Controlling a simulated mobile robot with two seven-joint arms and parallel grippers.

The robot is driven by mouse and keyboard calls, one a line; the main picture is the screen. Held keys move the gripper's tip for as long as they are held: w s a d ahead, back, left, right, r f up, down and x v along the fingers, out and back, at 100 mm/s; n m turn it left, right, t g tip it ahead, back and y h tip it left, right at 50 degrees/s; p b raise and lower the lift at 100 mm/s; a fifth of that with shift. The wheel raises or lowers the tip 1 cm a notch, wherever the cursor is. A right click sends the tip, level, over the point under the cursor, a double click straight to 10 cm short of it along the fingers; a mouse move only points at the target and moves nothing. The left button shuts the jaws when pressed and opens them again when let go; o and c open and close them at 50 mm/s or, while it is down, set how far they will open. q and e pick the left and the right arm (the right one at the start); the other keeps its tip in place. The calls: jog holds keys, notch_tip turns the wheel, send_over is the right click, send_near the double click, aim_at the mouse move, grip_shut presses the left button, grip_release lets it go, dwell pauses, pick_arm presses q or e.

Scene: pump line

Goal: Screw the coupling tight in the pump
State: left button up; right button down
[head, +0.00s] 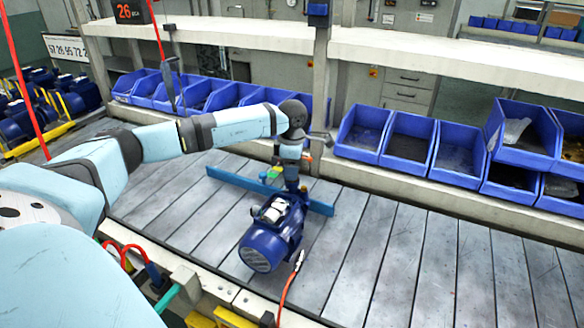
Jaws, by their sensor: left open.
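A blue pump (272,238) with a ribbed motor body stands on the slatted conveyor, in front of a long blue bar (225,179). My left arm reaches in from the left, and my left gripper (291,184) points down at the far end of the pump. The gripper is open, but its fingertips are small and partly merge with the pump's dark parts. I cannot make out the coupling clearly; the gripper and the pump housing hide that spot. My right gripper is not in view.
Blue bins (408,142) line the shelf behind the conveyor, some stacked at the right. A red hose (290,283) with a metal end lies by the pump's front right. The conveyor (450,250) is clear to the right. A post (320,80) stands behind my arm.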

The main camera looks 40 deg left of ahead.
pick_arm(q)
jog(key=shift+r+n+p, duration=0.1)
jog(key=shift+n+p, duration=0.25)
jog(key=shift+n, duration=1.25)
jog(key=shift+c, duration=0.3)
grip_shut()
jog(key=shift+m, duration=0.7)
jog(key=shift+m+b, duration=0.4)
jog(key=shift+m, duration=0.6)
